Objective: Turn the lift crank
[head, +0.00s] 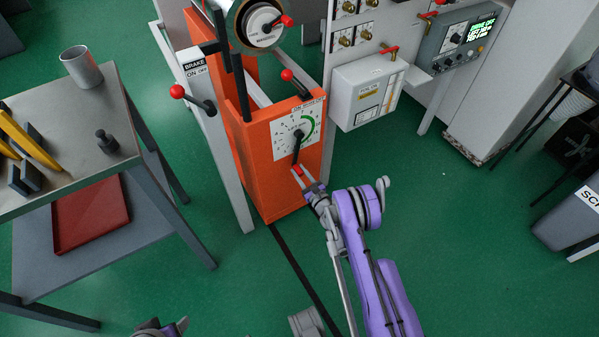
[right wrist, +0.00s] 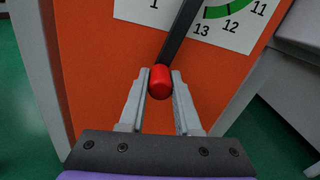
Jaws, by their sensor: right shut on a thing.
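The crank is a black arm (head: 297,150) on the numbered dial (head: 309,124) of the orange housing (head: 264,150). It points down and slightly left in the head view, with a red knob (right wrist: 160,82) at its end. In the right wrist view the black arm (right wrist: 182,30) runs up and right from the knob, past the 13 on the dial (right wrist: 235,22). My right gripper (head: 303,174) is shut on the red knob, one finger on each side. My left gripper (head: 174,326) shows only partly at the bottom edge; its jaws cannot be made out.
A brake lever with a red knob (head: 178,91) and another red-knobbed lever (head: 288,75) stand close to the housing. A grey box (head: 357,94) hangs to its right. A metal table (head: 75,105) with a cup (head: 81,66) is at left.

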